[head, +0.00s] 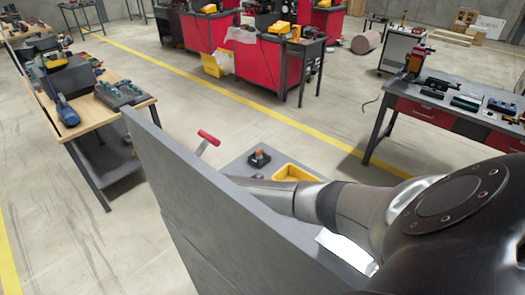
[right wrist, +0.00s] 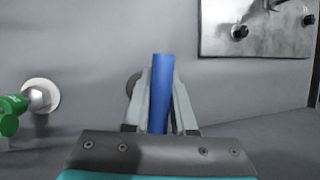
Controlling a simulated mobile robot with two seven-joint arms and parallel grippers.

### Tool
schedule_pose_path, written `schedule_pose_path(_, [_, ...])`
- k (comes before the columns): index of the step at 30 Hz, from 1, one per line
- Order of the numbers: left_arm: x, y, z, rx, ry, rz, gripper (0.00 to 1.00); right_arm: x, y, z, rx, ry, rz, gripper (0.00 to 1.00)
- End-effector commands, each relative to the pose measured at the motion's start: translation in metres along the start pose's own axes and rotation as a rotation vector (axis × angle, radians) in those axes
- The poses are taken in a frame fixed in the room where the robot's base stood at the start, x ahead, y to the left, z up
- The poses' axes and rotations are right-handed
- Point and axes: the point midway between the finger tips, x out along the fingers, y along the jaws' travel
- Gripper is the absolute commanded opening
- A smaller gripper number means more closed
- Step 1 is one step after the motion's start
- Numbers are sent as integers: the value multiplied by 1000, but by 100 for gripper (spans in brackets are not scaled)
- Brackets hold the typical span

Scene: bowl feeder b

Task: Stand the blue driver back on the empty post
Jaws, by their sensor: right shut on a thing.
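In the right wrist view, my right gripper (right wrist: 160,95) is shut on the blue driver (right wrist: 161,85). Only a plain blue cylinder of it shows, between the two grey fingers. A dark round piece (right wrist: 132,84) on the grey panel shows partly behind the left finger; I cannot tell whether it is the empty post. At the left edge, a green handle (right wrist: 12,108) sits by a pale post with a round base (right wrist: 41,95). In the head view the grey panel (head: 190,190) hides my right gripper and the driver. My left gripper is not in view.
A red handle (head: 208,138) sticks up beyond the panel's top edge. Behind the panel is a grey surface with a yellow tray (head: 293,173) and a small dark item (head: 259,157). A metal plate (right wrist: 258,28) with dark knobs is at the upper right of the wrist view.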

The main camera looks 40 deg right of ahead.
Motion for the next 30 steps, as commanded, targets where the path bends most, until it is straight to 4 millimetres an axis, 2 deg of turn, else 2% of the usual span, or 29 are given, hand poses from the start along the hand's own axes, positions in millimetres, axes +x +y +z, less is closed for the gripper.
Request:
schedule_pose_path(14, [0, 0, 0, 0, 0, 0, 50, 2, 1, -1, 0, -1, 1, 0])
schedule_pose_path(15, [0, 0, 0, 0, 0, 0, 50, 2, 1, -1, 0, -1, 1, 28])
schedule_pose_path(21, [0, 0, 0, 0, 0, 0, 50, 2, 1, -1, 0, 0, 0, 50])
schedule_pose_path(24, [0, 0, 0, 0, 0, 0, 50, 2, 1, -1, 0, 0, 0, 59])
schedule_pose_path(30, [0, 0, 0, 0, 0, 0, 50, 3, 0, -2, -1, 0, -2, 59])
